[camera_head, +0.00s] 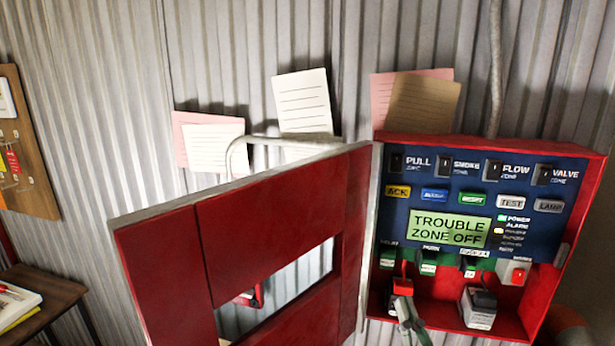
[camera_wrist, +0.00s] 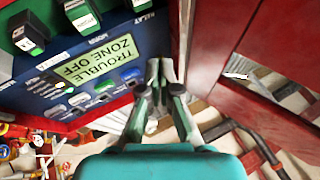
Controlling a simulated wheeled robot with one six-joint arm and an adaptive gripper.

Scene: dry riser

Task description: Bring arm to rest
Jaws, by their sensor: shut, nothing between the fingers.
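My gripper (camera_head: 408,312) shows in the head view as a small grey and green shape low at the left side of the open red alarm box (camera_head: 455,139). In the wrist view its dark and green fingers (camera_wrist: 163,72) are together, with nothing seen between them. The blue panel (camera_head: 470,180) has a green screen (camera_head: 448,228) reading "TROUBLE ZONE OFF". In the wrist view the screen (camera_wrist: 105,70) lies left of the fingers. I cannot tell whether the fingertips touch anything.
The red door (camera_head: 240,215) with a window opening stands open left of the box, close to my gripper. Paper notes (camera_head: 302,102) are on the corrugated wall. A wooden table (camera_head: 45,290) is at far left.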

